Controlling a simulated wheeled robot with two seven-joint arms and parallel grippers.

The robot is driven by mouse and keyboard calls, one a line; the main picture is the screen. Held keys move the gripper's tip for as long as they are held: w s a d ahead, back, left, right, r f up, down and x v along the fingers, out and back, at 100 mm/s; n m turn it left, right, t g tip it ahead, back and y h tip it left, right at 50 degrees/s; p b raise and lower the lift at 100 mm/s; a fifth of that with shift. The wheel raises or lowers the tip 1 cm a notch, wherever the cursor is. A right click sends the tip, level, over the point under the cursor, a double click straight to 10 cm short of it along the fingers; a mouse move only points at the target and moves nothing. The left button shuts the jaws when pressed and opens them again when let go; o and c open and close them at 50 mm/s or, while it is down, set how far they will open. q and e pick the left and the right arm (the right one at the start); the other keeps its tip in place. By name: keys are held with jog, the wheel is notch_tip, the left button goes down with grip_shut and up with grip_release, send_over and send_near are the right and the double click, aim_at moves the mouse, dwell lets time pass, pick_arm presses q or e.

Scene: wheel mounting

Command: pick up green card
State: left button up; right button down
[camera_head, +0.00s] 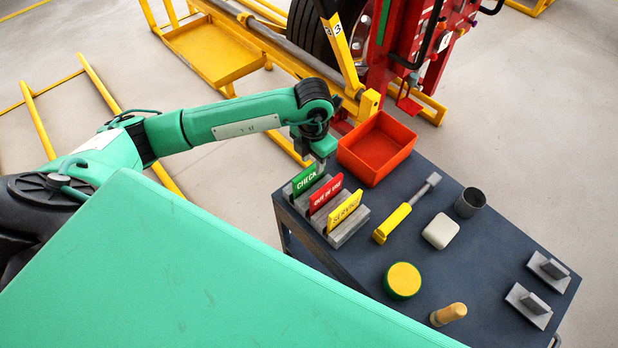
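The green card (304,180), marked "CHECK", stands upright in a slot of the grey card holder (346,229) at the left edge of the dark table. A red card (325,195) and a yellow card (345,211) stand in the same holder in front of it. My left gripper (321,152) is just above and behind the green card, slightly to its right. Its fingers are small and partly hidden by the wrist, so I cannot tell whether they are open or whether they touch the card. My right gripper is not in view.
An orange-red tray (377,148) stands close to the right of the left gripper. On the table (470,265) are a yellow-handled tool (394,222), a white block (440,231), a dark cup (469,203), a yellow-green disc (403,280) and a wooden-coloured peg (449,314).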

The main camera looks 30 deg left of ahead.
aim_at(310, 168)
pick_arm(q)
jog(key=shift+a+f, duration=0.1)
jog(key=shift+f, duration=0.15)
jog(key=f+p, duration=0.1)
jog(key=f, duration=0.1)
jog(key=f+p, duration=0.1)
jog(key=f, duration=0.1)
jog(key=shift+a+p, duration=0.25)
jog(key=shift+p, duration=0.1)
jog(key=shift+f, duration=0.4)
grip_shut()
